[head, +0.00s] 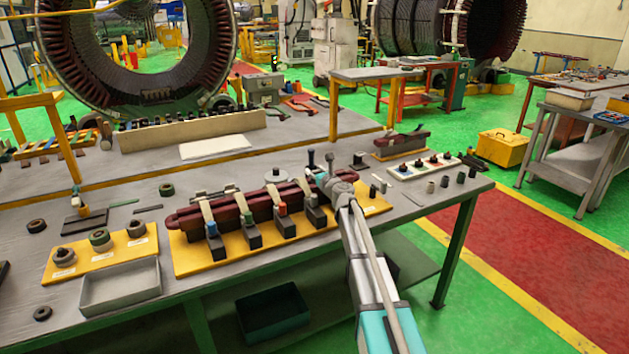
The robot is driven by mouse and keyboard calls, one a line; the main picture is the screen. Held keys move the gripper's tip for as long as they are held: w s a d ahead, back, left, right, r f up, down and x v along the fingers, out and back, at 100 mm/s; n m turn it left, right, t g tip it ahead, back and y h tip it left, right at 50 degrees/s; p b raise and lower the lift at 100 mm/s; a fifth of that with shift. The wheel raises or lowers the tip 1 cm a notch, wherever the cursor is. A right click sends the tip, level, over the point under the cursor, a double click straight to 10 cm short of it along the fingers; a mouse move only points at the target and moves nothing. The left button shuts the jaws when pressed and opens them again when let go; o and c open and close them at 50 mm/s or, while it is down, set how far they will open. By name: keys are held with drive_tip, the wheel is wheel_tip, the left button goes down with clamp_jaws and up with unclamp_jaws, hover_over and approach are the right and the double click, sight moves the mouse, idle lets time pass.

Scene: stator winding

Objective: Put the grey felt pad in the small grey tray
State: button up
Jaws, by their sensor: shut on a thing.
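The small grey tray (120,287) is a shallow, empty open box at the front left of the bench. My gripper (318,182) is at the right end of the dark red coil bar (250,207), above the yellow board, well to the right of the tray. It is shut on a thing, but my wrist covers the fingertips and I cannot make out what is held. I cannot pick out the grey felt pad for certain. A flat dark grey slab (84,223) lies at the left of the bench.
The yellow board (200,260) with upright clamps stands between my gripper and the tray. A smaller yellow board (64,270) with several rings lies behind the tray. A white strip with coloured knobs (425,166) and several small cylinders are at the right. A dark green bin (272,313) is below the bench.

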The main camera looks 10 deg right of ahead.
drive_tip(key=shift+f+b, duration=0.6)
drive_tip(key=shift+f, duration=0.3)
drive_tip(key=shift+f, duration=0.25)
drive_tip(key=o, duration=0.7)
drive_tip(key=shift+r, duration=0.1)
drive_tip(key=shift+o, duration=0.2)
drive_tip(key=v, duration=1.4)
drive_tip(key=shift+a, duration=0.1)
